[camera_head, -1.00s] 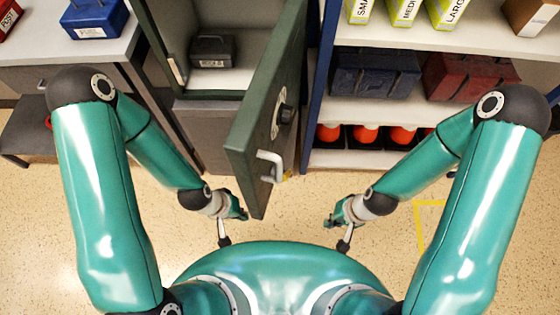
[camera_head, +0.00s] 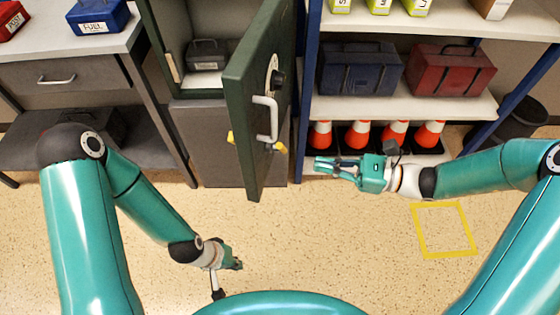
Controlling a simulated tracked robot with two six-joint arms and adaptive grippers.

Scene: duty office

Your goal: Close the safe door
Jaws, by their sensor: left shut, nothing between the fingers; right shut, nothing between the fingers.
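The dark green safe (camera_head: 160,50) stands at the upper middle, with its door (camera_head: 245,115) swung open toward me. Inside the safe sits a dark grey box (camera_head: 207,54). My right gripper (camera_head: 322,165) is shut and empty, to the right of the door's outer face and apart from it, pointing left. My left gripper (camera_head: 228,282) is low in front of the safe, below the door and away from it, shut and empty.
A shelf unit (camera_head: 440,105) at the right holds a blue case (camera_head: 360,70), a red case (camera_head: 450,72) and several orange cones (camera_head: 393,134). A desk (camera_head: 65,75) stands at the left. Yellow tape (camera_head: 443,230) marks the floor. The floor before the safe is clear.

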